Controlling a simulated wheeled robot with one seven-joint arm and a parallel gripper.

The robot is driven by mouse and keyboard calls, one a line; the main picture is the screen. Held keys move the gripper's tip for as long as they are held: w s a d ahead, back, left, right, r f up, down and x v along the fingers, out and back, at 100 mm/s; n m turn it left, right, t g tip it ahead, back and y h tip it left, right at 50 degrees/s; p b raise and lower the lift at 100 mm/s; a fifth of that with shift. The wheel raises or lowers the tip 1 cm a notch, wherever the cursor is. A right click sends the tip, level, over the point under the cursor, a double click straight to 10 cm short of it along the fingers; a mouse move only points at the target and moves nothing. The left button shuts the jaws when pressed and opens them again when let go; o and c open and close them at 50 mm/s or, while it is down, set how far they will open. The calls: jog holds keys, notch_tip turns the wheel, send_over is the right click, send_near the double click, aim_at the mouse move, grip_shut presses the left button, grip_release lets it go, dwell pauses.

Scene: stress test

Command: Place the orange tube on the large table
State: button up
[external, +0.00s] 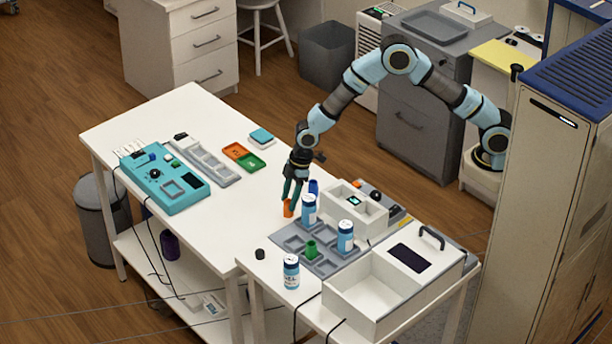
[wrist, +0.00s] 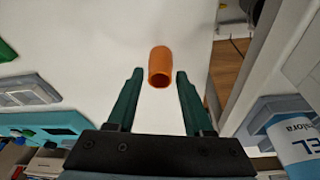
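The small orange tube (external: 288,209) is at the right part of the large white table (external: 215,235), by the edge facing the smaller table. In the wrist view the orange tube (wrist: 160,67) shows its open end toward me, against the white tabletop. My gripper (external: 291,197) points down at the tube from just above. In the wrist view the green fingers of my gripper (wrist: 159,74) are apart, one on each side of the tube, with a gap on both sides. I cannot tell for certain whether the tube's base touches the table.
The adjoining smaller table holds a grey tray (external: 322,265) with a green tube (external: 311,249), blue-labelled bottles (external: 345,238) and a white bin (external: 350,296). A bottle (external: 309,212) stands close to my gripper. A teal device (external: 165,178) sits left. The large table's front middle is clear.

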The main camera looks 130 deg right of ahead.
jog(key=shift+o, duration=1)
jog(key=shift+r, duration=0.25)
jog(key=b+v, duration=0.2)
jog(key=v, duration=1)
jog(key=shift+w, duration=0.1)
